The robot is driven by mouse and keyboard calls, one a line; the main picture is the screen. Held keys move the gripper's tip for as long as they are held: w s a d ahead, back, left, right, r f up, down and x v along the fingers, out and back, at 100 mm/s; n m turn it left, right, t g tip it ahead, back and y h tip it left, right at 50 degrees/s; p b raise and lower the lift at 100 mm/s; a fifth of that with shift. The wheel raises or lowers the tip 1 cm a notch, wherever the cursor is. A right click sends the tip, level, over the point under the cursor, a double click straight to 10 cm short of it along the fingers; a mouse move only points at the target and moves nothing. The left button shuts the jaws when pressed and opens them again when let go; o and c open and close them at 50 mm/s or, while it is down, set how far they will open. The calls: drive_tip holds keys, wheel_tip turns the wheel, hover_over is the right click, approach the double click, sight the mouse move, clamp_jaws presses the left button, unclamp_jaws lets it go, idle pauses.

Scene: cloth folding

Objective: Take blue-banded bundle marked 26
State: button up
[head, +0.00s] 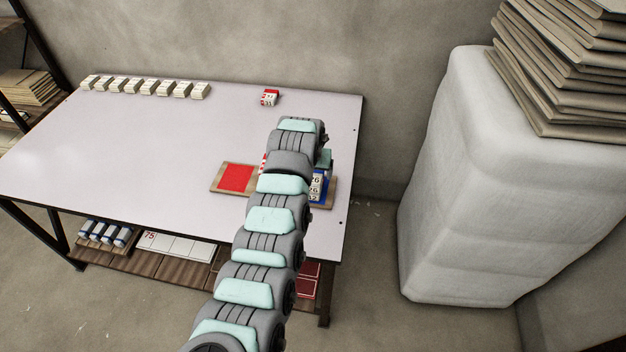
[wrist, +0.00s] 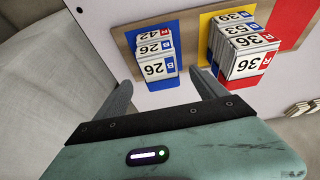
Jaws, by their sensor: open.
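In the wrist view, the blue-banded bundle marked 26 (wrist: 155,68) is at the near face of a small pile at the blue pad (wrist: 168,42). A second blue-marked 26 (wrist: 154,48) and a red-marked 42 (wrist: 153,35) show behind it. The pile's labels also show in the head view (head: 315,184), partly behind my arm. My gripper (wrist: 162,78) is open and empty. Its fingers lie either side of the pile in the wrist picture, with a gap; contact is not visible. My arm hides the fingers in the head view.
The red pad (head: 236,178) is bare. A red-banded bundle (head: 269,97) and a row of white bundles (head: 145,88) stand at the table's back.

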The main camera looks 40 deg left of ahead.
drive_tip(key=shift+b+x, duration=0.75)
drive_tip(key=shift+x, duration=0.8)
drive_tip(key=shift+w+a+f, duration=0.1)
drive_tip(key=shift+f, duration=0.2)
drive_tip(key=shift+c, duration=0.3)
drive_tip(key=c, duration=1.4)
drive_tip(key=shift+r, duration=0.1)
